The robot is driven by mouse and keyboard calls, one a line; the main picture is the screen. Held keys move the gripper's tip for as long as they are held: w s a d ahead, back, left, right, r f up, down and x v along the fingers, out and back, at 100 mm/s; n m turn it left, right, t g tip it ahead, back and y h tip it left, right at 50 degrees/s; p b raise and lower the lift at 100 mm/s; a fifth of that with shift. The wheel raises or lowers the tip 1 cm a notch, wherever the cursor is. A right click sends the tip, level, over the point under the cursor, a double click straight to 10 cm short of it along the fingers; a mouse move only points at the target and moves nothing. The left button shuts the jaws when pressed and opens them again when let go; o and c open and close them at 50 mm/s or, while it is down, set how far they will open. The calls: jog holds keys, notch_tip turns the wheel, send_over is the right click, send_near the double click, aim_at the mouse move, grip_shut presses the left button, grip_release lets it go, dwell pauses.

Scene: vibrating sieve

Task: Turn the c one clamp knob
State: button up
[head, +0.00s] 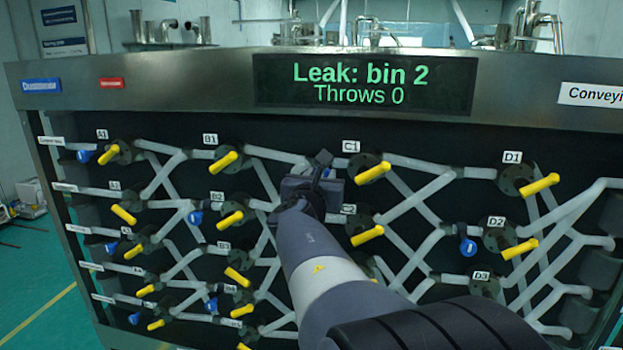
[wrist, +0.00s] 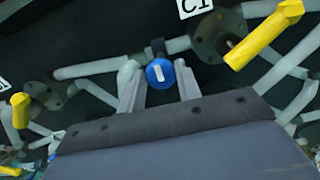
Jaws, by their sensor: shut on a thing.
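The blue clamp knob (wrist: 160,73) with a white bar on its face shows in the wrist view, on a short dark stem at a grey pipe left of the C1 valve. My gripper (wrist: 159,80) has its two grey fingers on either side of this knob and is shut on it. In the head view my gripper (head: 312,180) is at the panel just left of the C1 label (head: 351,146), and it mostly hides the knob. The yellow C1 valve handle (head: 373,173) is to its right, apart from the fingers, and also shows in the wrist view (wrist: 264,34).
Grey pipes and yellow handles, such as B1 (head: 223,161) and D1 (head: 539,185), stick out around my gripper. Other blue knobs sit near A1 (head: 84,156) and D2 (head: 467,248). The display (head: 364,83) above reads "Leak: bin 2, Throws 0".

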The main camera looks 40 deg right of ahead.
jog(key=shift+f, duration=0.1)
jog(key=shift+s+d+f+m+b, duration=0.1)
jog(key=shift+m+b, duration=4.2)
jog(key=shift+m, duration=0.55)
jog(key=shift+s+f+m+b, duration=0.1)
jog(key=shift+m+b, duration=4.2)
jog(key=shift+m, duration=0.55)
jog(key=o, duration=0.9)
jog(key=shift+r, duration=0.1)
jog(key=shift+o, duration=0.2)
